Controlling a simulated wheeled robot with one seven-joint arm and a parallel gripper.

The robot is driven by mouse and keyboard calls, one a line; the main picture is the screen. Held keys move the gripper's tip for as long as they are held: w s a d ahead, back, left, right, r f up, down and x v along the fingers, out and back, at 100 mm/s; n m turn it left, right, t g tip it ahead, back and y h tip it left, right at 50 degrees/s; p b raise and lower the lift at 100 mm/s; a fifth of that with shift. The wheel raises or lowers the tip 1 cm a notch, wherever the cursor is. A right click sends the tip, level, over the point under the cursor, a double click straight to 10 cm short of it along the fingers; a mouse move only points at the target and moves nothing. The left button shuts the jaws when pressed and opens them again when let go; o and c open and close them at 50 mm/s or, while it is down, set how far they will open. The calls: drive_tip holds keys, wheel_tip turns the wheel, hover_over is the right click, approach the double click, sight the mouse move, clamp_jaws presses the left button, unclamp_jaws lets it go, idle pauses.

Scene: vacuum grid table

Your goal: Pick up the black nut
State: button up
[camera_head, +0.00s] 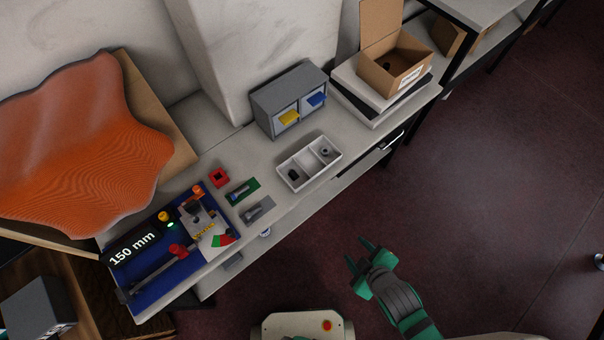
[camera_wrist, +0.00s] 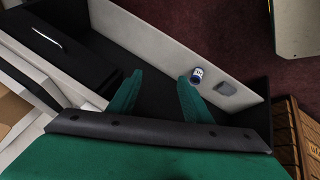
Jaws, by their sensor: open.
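A dark grey ring-like piece (camera_head: 325,152) lies in the right compartment. My green gripper (camera_head: 361,253) is open and empty, over the floor in front of the table, to the lower right of the tray and apart from it. Its open fingers also show in the wrist view (camera_wrist: 160,77), where neither the tray nor the nut is seen.
Left of the tray are a green holder (camera_head: 243,190), a grey holder (camera_head: 258,210), a red block (camera_head: 219,177) and a blue measuring station (camera_head: 150,287). Behind it stands a grey cabinet (camera_head: 262,113) with yellow and blue bins. A cardboard box (camera_head: 395,70) is at the back right.

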drive_tip(key=w+d+n+g, duration=0.2)
drive_tip(key=w+n, duration=0.1)
drive_tip(key=w, duration=0.5)
wheel_tip(320, 180, up, 16)
drive_tip(key=n+g+h, duration=0.2)
drive_tip(key=n+g, duration=0.3)
drive_tip(key=n, duration=0.6)
hover_over(293, 174)
drive_tip(key=f, duration=0.4)
drive_tip(key=shift+a+f, duration=0.25)
drive_tip(key=shift+f, duration=0.05)
drive_tip(key=shift+d+f, duration=0.15)
drive_tip(key=shift+f, duration=1.3)
drive_tip(key=shift+d+f, duration=0.15)
drive_tip(key=shift+f, duration=1.3)
drive_tip(key=c, duration=1.1)
